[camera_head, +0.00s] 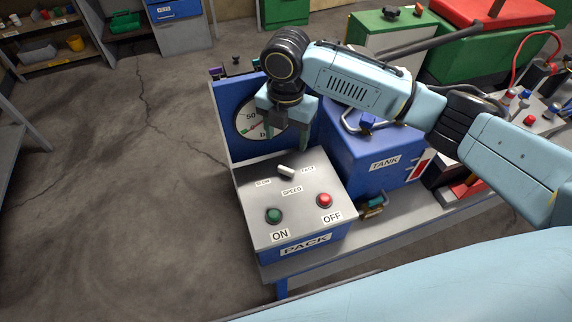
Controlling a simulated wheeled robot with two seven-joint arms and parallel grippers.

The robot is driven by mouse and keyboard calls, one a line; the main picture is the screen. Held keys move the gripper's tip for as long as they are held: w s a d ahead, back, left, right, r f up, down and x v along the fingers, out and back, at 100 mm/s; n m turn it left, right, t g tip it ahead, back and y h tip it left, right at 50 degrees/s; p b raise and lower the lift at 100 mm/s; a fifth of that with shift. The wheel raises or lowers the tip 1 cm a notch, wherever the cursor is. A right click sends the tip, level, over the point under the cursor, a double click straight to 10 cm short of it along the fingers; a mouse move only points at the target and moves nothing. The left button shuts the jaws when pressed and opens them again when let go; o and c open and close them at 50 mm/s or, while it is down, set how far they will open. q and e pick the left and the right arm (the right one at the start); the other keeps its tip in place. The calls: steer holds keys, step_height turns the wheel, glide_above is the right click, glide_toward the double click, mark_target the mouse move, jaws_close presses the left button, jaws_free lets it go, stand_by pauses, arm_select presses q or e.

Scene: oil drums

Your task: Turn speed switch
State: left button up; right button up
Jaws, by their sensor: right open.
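The speed switch (286,171) is a small white lever on the sloping grey top of the PACK control box (252,222). It sits between the SLOW and FAST labels, above the word SPEED. A green ON button (274,215) and a red OFF button (325,200) lie below it. My right gripper (284,134) points down above and behind the switch, in front of the dial. Its fingers are apart with nothing between them, and it does not appear to touch the switch. My left gripper is not in the picture.
A blue panel with a round dial (248,122) stands behind the box. A blue TANK box (368,165) stands close on the right, under my right arm. Green and red equipment (490,12) is at the back right. The floor on the left is clear.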

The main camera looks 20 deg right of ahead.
mark_target(286, 169)
step_height(286, 169, down, 12)
steer(key=shift+r, duration=0.1)
stand_by(0.4)
steer(key=c, duration=1)
